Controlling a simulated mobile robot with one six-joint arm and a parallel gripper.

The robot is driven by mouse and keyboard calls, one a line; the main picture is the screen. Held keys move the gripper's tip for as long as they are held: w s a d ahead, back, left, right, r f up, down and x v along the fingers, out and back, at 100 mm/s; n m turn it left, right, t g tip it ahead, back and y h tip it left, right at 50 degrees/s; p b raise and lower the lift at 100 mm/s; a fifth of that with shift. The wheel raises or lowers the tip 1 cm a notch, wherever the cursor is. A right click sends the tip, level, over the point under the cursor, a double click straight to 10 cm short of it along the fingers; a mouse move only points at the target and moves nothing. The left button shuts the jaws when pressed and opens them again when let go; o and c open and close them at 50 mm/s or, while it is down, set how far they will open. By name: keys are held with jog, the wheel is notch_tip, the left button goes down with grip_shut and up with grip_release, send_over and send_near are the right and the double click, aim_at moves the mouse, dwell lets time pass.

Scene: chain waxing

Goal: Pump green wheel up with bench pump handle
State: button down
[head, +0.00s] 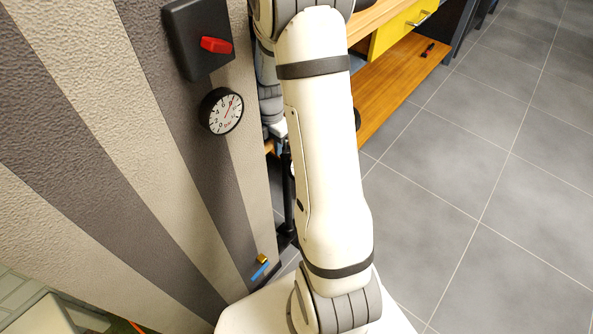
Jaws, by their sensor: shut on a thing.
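My arm crosses the middle of the head view, and its forearm hides much of what lies behind it. A small part of my gripper (279,130) shows at the forearm's left edge; its fingertips are hidden. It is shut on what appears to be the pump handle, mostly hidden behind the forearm. The black upright bench pump (287,190) shows below the gripper, left of the forearm, with its dark foot near the floor. The green wheel is not in view.
A round pressure gauge (221,111) and a black box with a red switch (215,45) are on the striped wall (130,140) at left. A wooden bench with a yellow drawer (398,28) stands behind. The grey tiled floor (480,180) at right is clear.

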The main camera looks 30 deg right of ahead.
notch_tip(320, 180, up, 34)
jog(key=r+p, duration=0.1)
jog(key=p, duration=2.4)
jog(key=f+b, duration=0.8)
jog(key=f, duration=0.4)
jog(key=f+b, duration=0.9)
jog(key=f, duration=0.3)
jog(key=s+f+b, duration=0.1)
jog(key=f+b, duration=0.8)
jog(key=f, duration=0.3)
jog(key=shift+a+f, duration=0.15)
jog(key=c, duration=0.6)
grip_release()
jog(key=shift+w+r, duration=0.25)
jog(key=shift+r, duration=0.05)
jog(key=shift+r+p, duration=0.95)
jog(key=shift+r, duration=3)
